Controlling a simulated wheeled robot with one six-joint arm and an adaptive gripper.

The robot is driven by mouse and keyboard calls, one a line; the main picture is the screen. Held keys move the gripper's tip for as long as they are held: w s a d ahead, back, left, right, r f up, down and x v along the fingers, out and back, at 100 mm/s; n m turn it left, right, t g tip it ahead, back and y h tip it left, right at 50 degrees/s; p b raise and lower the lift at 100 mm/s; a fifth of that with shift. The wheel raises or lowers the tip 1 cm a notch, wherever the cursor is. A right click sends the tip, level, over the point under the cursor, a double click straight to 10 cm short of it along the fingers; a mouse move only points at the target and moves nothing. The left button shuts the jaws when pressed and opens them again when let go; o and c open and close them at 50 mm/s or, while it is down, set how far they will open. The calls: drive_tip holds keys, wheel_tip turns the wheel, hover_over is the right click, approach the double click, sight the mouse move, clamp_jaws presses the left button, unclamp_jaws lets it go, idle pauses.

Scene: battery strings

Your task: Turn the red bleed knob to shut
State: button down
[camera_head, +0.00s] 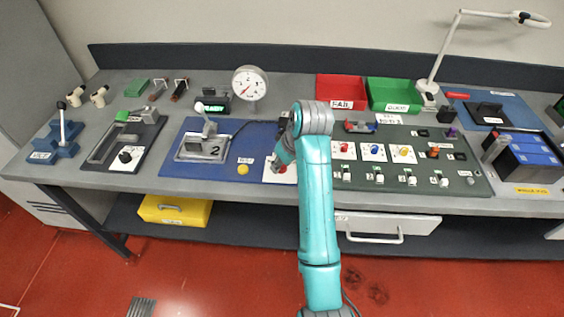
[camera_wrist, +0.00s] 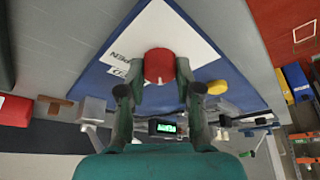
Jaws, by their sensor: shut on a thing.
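The red bleed knob (camera_wrist: 158,66) stands on a white label plate (camera_wrist: 178,30) on the blue board, at the upper middle of the wrist view. My gripper (camera_wrist: 158,74) has one finger on each side of the knob and is shut on it. Part of the plate's lettering shows to the left of the knob. Where the knob's pointer faces cannot be made out. In the head view my arm reaches over the front of the bench, and my wrist hides part of the plate (camera_head: 290,176).
A yellow button (camera_head: 243,170) sits on the blue board (camera_head: 225,179), close to my finger in the wrist view. A clamp fixture marked 2 (camera_head: 203,149) and a dial gauge (camera_head: 250,84) stand to the left. A dark board (camera_head: 400,188) with several switches lies to the right.

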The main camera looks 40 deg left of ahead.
drive_tip(key=c, duration=0.8)
unclamp_jaws()
